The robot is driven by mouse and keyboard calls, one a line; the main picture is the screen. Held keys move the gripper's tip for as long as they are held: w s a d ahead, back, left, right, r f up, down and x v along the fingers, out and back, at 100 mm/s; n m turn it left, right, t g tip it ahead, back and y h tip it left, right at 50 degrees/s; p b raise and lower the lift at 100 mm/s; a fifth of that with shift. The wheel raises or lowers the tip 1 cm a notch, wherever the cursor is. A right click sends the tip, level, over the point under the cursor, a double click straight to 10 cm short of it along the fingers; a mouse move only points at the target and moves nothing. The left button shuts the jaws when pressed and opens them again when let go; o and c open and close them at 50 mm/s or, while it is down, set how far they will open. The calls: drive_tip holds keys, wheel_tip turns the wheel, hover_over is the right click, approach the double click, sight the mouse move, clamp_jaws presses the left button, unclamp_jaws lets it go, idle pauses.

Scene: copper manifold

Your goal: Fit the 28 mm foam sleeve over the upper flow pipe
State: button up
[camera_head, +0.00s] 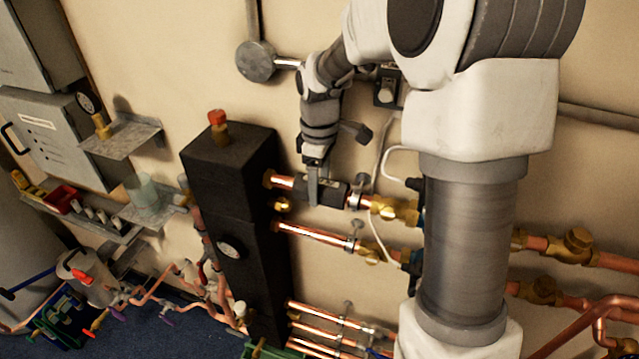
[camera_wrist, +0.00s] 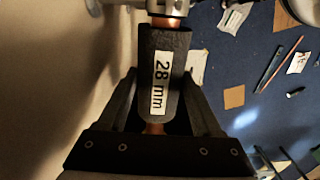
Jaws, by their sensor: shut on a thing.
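The dark foam sleeve (camera_wrist: 177,45) bears a white "28 mm" label in the wrist view. My gripper (camera_wrist: 162,80) has a finger on each side of it and is shut on it. Copper of the upper flow pipe (camera_wrist: 153,128) shows in line with both ends of the sleeve, so the sleeve lies along the pipe. Whether it wraps fully around the pipe is hidden. In the head view, my gripper (camera_head: 314,188) is at the sleeve (camera_head: 334,193), between the black block's side and the brass valve, with bare upper pipe (camera_head: 284,182) to the left.
The tall black block (camera_head: 228,170) with a red-capped fitting stands to the left. A brass valve (camera_head: 395,208) and a pipe clamp (camera_head: 354,197) sit to the right. A lower copper pipe (camera_head: 312,234) runs below. The wall (camera_head: 345,270) is close behind.

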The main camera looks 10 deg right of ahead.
drive_tip(key=shift+f, duration=0.15)
drive_tip(key=o, duration=1.4)
